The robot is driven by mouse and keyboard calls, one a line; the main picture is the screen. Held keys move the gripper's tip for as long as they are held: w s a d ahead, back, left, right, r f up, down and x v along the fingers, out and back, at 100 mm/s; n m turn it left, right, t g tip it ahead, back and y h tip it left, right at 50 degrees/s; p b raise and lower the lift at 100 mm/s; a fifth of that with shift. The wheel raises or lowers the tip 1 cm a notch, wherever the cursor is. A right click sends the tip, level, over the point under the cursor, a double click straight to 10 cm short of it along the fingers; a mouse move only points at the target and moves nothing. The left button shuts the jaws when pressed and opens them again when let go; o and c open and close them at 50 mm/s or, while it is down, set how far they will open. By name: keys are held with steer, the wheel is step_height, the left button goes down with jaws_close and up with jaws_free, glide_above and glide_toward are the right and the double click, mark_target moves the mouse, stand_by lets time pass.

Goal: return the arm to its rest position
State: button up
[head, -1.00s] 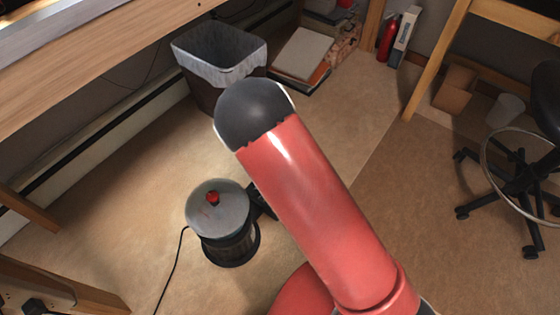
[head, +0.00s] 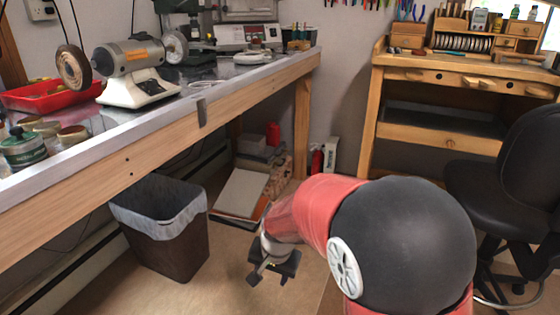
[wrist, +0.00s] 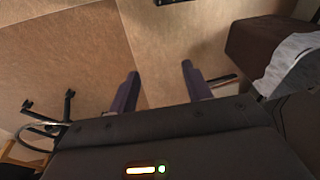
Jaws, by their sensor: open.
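My gripper (head: 270,272) hangs in the head view at the end of my folded red arm (head: 325,210), over the floor and to the right of the bin. Its two dark fingers also show in the wrist view (wrist: 161,82), apart, with only bare floor between them. My gripper is open and holds nothing. A large dark round joint of my arm (head: 405,240) fills the lower right of the head view and hides part of the floor.
A long wooden workbench (head: 140,140) with a bench grinder (head: 138,68) runs along the left. A lined bin (head: 160,235) stands beneath it. A wooden desk (head: 450,80) and a black chair (head: 520,175) stand at the right. Brown floor shows below my gripper.

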steer(key=s+d+r+n+t, duration=0.2)
steer(key=s+d+r, duration=0.6)
steer(key=d+r, duration=0.35)
steer(key=s+d+r, duration=0.2)
steer(key=s+d, duration=0.1)
steer(key=s, duration=0.3)
steer(key=s+d+r+n+t+h, duration=0.1)
steer(key=s+d+r, duration=0.1)
steer(key=s, duration=0.3)
steer(key=shift+s+d, duration=0.4)
steer(key=shift+d, duration=0.15)
